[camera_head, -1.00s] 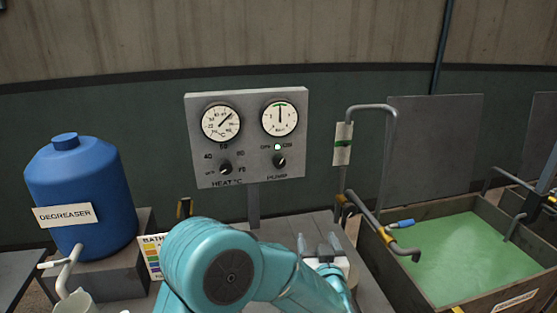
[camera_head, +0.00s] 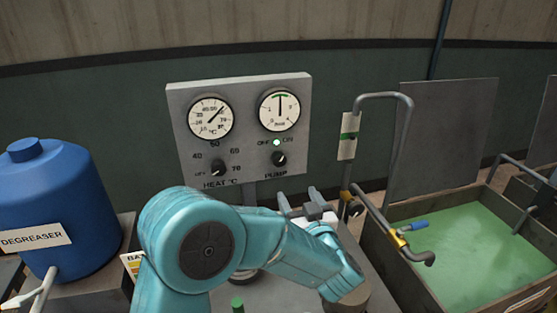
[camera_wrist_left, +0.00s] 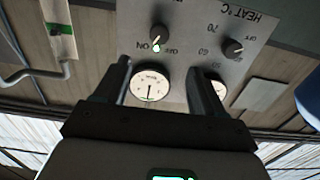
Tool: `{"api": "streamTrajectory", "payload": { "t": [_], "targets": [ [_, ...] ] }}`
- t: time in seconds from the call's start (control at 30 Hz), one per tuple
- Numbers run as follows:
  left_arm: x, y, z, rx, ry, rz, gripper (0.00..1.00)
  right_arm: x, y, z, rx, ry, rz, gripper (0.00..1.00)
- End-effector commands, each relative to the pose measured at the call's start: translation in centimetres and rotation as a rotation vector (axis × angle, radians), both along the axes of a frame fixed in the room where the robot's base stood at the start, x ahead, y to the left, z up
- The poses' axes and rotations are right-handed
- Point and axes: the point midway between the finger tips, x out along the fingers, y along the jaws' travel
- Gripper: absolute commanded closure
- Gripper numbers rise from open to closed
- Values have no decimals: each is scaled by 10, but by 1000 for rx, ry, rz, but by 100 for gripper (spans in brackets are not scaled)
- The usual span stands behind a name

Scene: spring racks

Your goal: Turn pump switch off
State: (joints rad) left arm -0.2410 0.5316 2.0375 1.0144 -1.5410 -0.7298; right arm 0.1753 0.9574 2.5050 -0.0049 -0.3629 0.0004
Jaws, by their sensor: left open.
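The pump switch (camera_head: 279,158) is a small black knob at the lower right of a grey control panel (camera_head: 238,178), above the PUMP label. Its pointer leans toward ON, and a pale lamp (camera_head: 276,142) above it is lit. My left gripper (camera_head: 299,200) is open and empty, below and in front of the panel, apart from the knob. In the left wrist view, upside down, the pump knob (camera_wrist_left: 158,33) shows beyond the open fingers (camera_wrist_left: 160,66), roughly between them. My right gripper is not in view.
The heat knob (camera_head: 219,168) sits left of the pump knob, under two round gauges. A blue degreaser drum (camera_head: 50,205) stands at the left. A bent pipe (camera_head: 382,97) and a tank of green liquid (camera_head: 460,245) are at the right.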

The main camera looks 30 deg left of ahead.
Motion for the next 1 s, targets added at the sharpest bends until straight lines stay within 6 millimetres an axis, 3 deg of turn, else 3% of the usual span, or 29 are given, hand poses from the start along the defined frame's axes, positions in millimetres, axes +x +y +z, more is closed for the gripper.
{"api": "streamTrajectory", "payload": {
  "t": [0.17, 0.7, 1.0],
  "targets": [
    [12, 15, 3, -1, 1, 4, 30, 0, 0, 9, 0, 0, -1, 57],
    [89, 106, 2, 0, 0, 2, 30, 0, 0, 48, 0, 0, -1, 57],
    [104, 122, 0, 1, 1, -1, 30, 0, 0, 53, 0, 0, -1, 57]
  ]
}}
